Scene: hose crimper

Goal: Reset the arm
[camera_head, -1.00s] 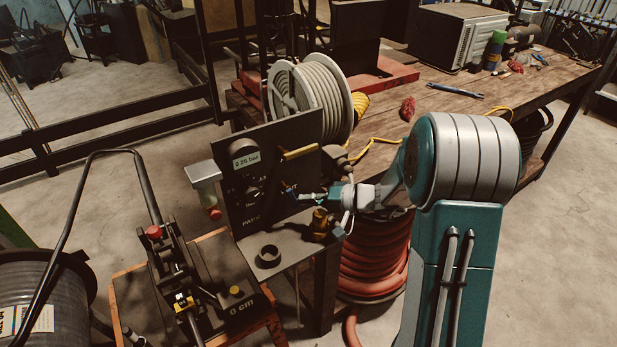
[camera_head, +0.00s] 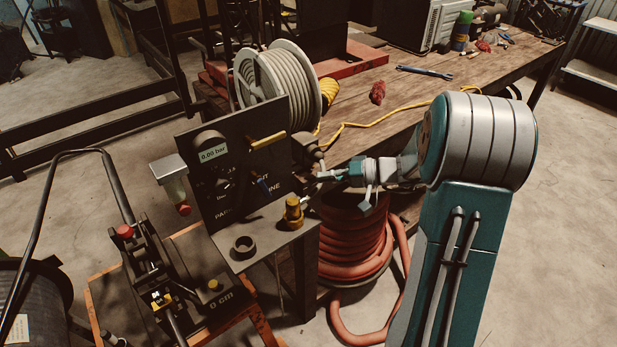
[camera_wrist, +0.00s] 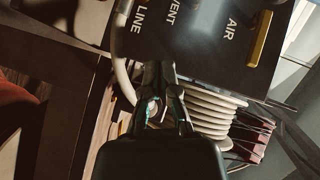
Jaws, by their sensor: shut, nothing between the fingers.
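My arm (camera_head: 470,215) reaches in from the right, with its wrist bent left toward the dark control panel (camera_head: 225,205). My gripper (camera_head: 320,176) is shut and empty, just right of the panel and apart from it. In the wrist view the closed fingers (camera_wrist: 162,85) point at the panel face (camera_wrist: 205,40), where "LINE", "VENT" and "AIR" can be read. The panel display (camera_head: 213,153) seems to read 0.09 bar.
A brass fitting (camera_head: 293,210) and a black ring (camera_head: 244,247) stand on the shelf below my gripper. A white hose reel (camera_head: 279,85) is on the wooden bench behind. A red hose coil (camera_head: 350,245) lies below my wrist. The crimper (camera_head: 150,265) stands at lower left.

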